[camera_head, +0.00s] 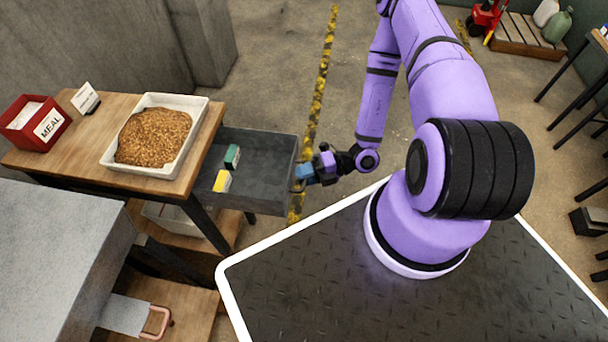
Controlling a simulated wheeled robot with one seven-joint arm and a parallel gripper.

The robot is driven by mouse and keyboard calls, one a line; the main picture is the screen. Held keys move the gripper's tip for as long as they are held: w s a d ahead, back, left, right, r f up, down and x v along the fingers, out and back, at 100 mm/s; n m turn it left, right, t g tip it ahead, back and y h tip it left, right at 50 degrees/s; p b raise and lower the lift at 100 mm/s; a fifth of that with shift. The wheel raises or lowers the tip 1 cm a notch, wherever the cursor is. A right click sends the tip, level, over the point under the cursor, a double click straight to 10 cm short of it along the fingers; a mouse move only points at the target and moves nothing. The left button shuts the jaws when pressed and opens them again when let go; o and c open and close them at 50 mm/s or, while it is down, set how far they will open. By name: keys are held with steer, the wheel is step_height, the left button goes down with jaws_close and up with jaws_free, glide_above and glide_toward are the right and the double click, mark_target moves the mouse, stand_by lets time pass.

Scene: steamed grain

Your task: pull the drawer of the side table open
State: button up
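The side table (210,128) stands at the left with a wooden top. Its dark grey drawer (268,160) sticks out well to the right from under the top, showing its inside. A green-and-white item (232,157) and a yellow-and-white item (222,181) lie in the drawer. My gripper (303,175) is at the drawer's front, by its right end, at the handle area. The fingers are small and partly hidden, so I cannot tell whether they are closed on the handle.
A white tray of brown grain (196,139), a red box marked MEAL (40,130) and a white card (86,98) stand on the side table. A grey-topped table (60,240) is in front of it. Open floor (270,80) lies behind the drawer.

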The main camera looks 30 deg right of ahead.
stand_by(0.3)
steer(key=v, duration=1)
steer(key=shift+s+d, duration=0.15)
steer(key=shift+d, duration=0.2)
steer(key=shift+r, duration=0.1)
